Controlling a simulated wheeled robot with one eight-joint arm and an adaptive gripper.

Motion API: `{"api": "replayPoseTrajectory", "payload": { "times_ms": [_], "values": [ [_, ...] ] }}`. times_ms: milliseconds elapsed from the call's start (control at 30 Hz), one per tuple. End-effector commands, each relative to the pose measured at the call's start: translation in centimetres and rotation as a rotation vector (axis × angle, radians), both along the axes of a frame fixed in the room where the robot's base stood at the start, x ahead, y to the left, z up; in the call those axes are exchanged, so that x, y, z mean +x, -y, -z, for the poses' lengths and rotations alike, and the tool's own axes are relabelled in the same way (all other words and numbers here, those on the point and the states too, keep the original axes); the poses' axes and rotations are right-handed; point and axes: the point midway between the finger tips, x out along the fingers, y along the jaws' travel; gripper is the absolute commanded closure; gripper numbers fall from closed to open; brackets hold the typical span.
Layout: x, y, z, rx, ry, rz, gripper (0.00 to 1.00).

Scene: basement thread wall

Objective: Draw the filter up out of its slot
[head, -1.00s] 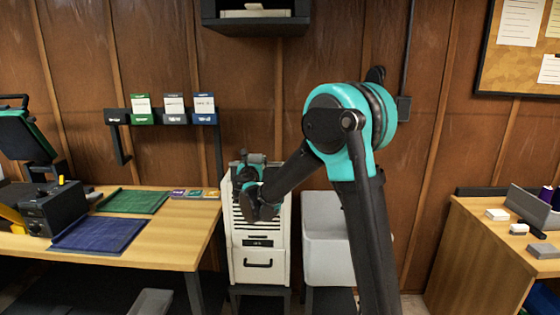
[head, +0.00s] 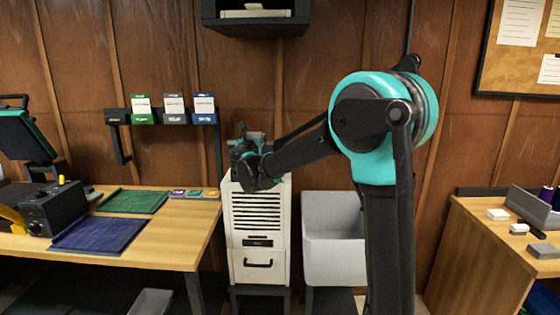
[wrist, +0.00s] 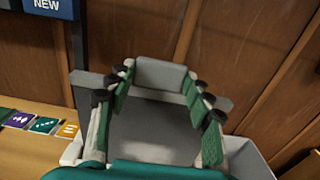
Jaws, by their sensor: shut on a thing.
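My gripper (head: 247,160) is over the top of the white slatted housing (head: 257,233), which stands between the wooden table and a pale basin. In the wrist view my gripper (wrist: 158,78) has its two green-padded fingers on either side of the grey tab of the filter (wrist: 160,75), shut on it. A wider grey bar runs crosswise behind the fingers. The filter's lower part and the slot are not clear in the wrist view. In the head view my gripper and wrist hide the filter, so I cannot tell how much is still inside.
The wooden table (head: 180,230) at left holds a green mat, a blue mat and small cards. Card holders (head: 172,112) hang on the wall above it. The pale basin (head: 334,245) is right of the housing. A dark shelf (head: 256,24) hangs overhead.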

Motion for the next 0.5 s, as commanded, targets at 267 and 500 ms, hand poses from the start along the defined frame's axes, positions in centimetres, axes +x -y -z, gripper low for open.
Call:
{"api": "replayPoseTrajectory", "payload": {
  "times_ms": [267,500],
  "values": [
    [0.0,0.0,-2.6,0.000,0.000,0.000,0.74],
    [0.0,0.0,-4.7,0.000,0.000,0.000,0.74]
  ]
}}
